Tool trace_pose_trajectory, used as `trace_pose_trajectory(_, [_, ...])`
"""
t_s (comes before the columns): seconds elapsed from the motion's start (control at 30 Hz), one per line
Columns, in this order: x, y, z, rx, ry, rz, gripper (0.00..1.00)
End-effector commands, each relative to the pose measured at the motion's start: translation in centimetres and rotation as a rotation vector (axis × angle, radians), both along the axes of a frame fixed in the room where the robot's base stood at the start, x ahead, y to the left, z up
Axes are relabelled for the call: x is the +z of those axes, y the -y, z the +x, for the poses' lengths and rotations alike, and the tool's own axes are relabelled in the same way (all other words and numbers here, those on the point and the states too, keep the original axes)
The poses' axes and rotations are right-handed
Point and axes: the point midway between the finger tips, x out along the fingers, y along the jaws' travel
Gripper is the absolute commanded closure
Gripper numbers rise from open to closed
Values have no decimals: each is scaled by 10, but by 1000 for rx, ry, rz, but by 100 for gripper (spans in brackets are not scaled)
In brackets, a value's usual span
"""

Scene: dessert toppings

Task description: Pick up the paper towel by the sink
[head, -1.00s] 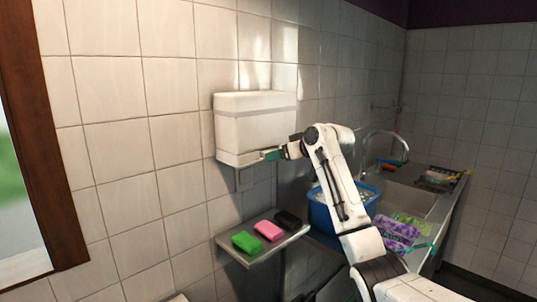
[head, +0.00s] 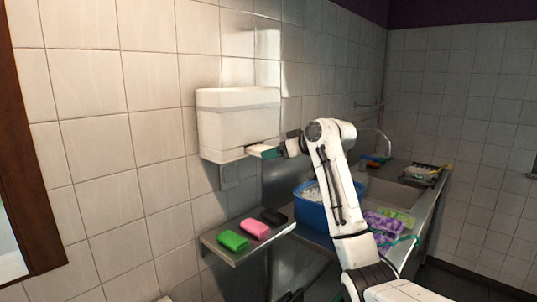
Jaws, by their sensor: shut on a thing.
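A white paper towel dispenser (head: 238,122) hangs on the tiled wall, left of the sink (head: 393,193). My gripper (head: 268,151) is at the lower right corner of the dispenser. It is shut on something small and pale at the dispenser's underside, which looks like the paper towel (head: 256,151). The towel is mostly hidden by the fingers and too small to see clearly. I cannot tell whether it is still partly inside the dispenser.
A metal shelf (head: 222,252) below holds a green sponge (head: 233,240), a pink sponge (head: 255,229) and a black sponge (head: 273,216). A blue tub (head: 313,214) and purple packages (head: 385,223) sit on the counter. My arm crosses in front of the counter.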

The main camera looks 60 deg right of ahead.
Motion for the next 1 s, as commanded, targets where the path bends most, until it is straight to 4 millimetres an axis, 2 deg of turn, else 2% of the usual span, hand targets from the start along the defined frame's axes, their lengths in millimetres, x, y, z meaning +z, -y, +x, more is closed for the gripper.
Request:
trace_pose_trajectory(0.3, [-3, -17, -71, -2, 3, -1, 53])
trace_pose_trajectory(0.5, [-2, -26, -107, -1, 1, -1, 53])
trace_pose_trajectory(0.7, [-1, -30, -123, 1, 0, 0, 53])
trace_pose_trajectory(1.0, [0, -30, -126, 1, -1, 1, 53])
